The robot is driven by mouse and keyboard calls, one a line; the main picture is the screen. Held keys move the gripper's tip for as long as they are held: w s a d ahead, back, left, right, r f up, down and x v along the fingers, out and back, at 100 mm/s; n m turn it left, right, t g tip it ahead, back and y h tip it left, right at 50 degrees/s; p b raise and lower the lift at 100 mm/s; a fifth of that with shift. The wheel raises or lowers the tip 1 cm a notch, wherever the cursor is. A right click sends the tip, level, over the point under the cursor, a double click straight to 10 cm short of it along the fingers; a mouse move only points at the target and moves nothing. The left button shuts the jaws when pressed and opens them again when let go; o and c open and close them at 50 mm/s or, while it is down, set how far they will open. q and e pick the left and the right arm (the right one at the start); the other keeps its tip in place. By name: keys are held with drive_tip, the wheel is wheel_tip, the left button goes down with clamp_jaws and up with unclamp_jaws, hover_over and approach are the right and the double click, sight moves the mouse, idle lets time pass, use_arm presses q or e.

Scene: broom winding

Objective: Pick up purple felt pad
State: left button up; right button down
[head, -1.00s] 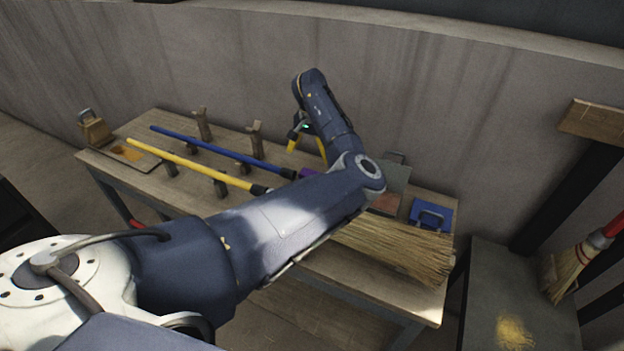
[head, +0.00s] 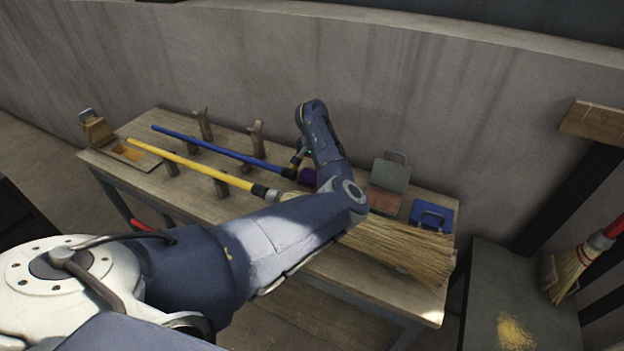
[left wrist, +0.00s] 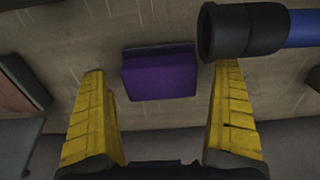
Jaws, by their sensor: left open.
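The purple felt pad (left wrist: 159,75) lies on the wooden table, centred between and just beyond my left gripper's yellow fingertips in the left wrist view. Only a small purple part of it (head: 308,176) shows in the head view, beside my left arm. My left gripper (left wrist: 162,80) is open and empty, with one finger on each side of the pad's line. In the head view my arm hides the left fingers. The right gripper does not show.
The black end of the blue pole (left wrist: 245,32) is close to the right-hand finger in the left wrist view. A yellow-handled broom (head: 195,167), wooden posts (head: 257,140), a grey-green plate (head: 391,174) and a blue box (head: 431,215) are on the table (head: 215,206).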

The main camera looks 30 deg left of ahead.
sight(312, 173)
use_arm(q)
drive_tip(key=shift+f, duration=0.45)
drive_tip(key=shift+c, duration=0.2)
drive_tip(key=c, duration=1.3)
drive_tip(key=shift+o, duration=0.2)
drive_tip(key=shift+r, duration=0.2)
wheel_tip(312, 173, up, 20)
drive_tip(key=shift+f, duration=0.15)
drive_tip(key=o, duration=0.5)
drive_tip(key=c, duration=0.3)
